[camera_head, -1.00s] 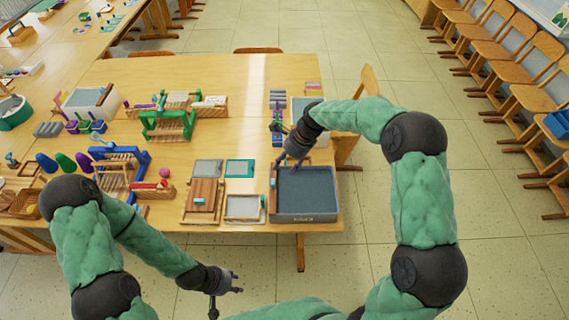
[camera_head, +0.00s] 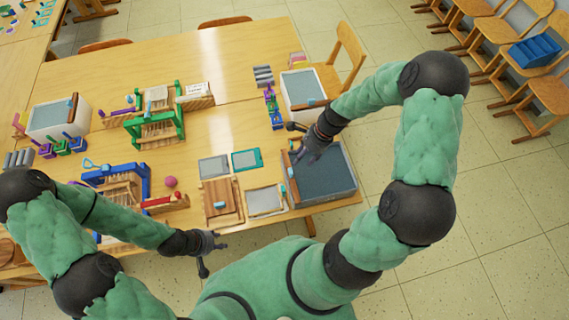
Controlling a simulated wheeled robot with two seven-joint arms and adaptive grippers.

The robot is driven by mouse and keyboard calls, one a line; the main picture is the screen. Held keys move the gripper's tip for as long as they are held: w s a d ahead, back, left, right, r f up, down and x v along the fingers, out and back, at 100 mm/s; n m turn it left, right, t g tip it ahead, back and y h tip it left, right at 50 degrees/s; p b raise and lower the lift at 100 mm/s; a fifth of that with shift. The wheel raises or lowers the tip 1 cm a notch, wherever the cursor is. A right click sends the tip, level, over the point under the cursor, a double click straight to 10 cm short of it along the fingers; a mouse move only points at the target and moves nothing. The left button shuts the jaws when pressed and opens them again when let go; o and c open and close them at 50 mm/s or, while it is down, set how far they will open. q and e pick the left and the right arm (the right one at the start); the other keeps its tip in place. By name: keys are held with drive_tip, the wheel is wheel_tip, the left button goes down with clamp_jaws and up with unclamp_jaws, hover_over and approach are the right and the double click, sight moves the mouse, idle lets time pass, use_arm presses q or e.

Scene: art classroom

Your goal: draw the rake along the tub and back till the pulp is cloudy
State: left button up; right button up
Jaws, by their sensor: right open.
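The grey tub (camera_head: 335,177) stands at the table's front right corner, filled with flat grey-blue pulp. A brown wooden piece with a light blue part, which looks like the rake (camera_head: 291,186), lies along the tub's left side. My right gripper (camera_head: 299,157) is open over the tub's back left corner, close to this piece; I cannot tell whether it touches it. The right hand hides part of that corner. My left gripper (camera_head: 211,257) is open and empty, in front of the table's edge, away from the tub.
A wooden board (camera_head: 222,212) and a framed screen (camera_head: 265,201) lie left of the tub. A white-sided tub (camera_head: 304,90) stands behind it, near a chair (camera_head: 340,58). A green rack (camera_head: 155,128) and blue rack (camera_head: 110,175) stand further left.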

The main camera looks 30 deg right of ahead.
sight(291, 173)
drive_tip(key=b+x, duration=0.1)
drive_tip(key=x, duration=0.8)
drive_tip(key=shift+w+a+f, duration=0.1)
drive_tip(key=shift+f, duration=0.25)
clamp_jaws()
